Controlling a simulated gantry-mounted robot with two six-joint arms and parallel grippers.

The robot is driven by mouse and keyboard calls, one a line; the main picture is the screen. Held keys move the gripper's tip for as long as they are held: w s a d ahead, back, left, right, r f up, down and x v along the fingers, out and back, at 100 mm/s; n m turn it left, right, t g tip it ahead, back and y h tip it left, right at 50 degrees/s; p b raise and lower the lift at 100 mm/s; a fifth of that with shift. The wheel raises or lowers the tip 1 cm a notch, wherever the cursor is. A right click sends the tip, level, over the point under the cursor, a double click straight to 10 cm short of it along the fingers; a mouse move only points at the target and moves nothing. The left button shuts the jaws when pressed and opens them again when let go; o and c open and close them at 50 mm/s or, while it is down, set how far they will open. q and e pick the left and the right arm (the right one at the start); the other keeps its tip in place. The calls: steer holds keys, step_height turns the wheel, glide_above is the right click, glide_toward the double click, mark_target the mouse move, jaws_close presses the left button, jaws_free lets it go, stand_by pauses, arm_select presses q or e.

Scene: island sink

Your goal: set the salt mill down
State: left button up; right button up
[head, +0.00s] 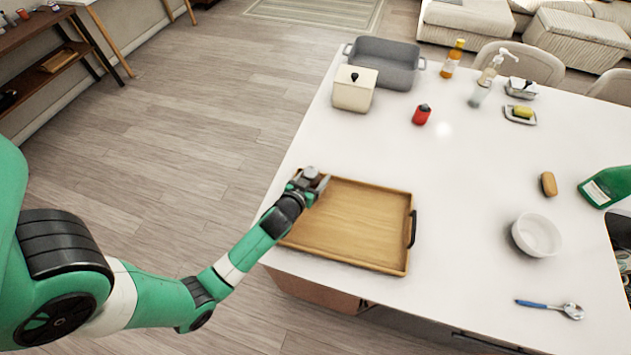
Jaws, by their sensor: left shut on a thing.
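My left gripper (316,184) is over the far left corner of the wooden tray (350,225), near the counter's left edge. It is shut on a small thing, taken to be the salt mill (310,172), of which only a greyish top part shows. The fingers and wrist hide most of it. I cannot tell whether it touches the tray or hangs above it. The tray is otherwise empty, with a dark handle on its right side. My right gripper is not in view.
The white counter (455,200) is clear right of the tray. A cream canister (354,90), grey roasting pan (385,65) and red dark-topped item (421,115) stand farther back.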

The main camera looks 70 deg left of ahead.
arm_select(q)
step_height(320, 180, down, 2)
steer(key=shift+f, duration=0.2)
steer(key=shift+r, duration=0.1)
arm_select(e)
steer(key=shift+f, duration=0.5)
arm_select(q)
steer(key=o, duration=1.1)
steer(key=shift+f+b, duration=0.25)
steer(key=shift+b, duration=0.1)
steer(key=shift+o, duration=0.9)
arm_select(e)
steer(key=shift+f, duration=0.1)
arm_select(q)
steer(key=shift+r, duration=0.1)
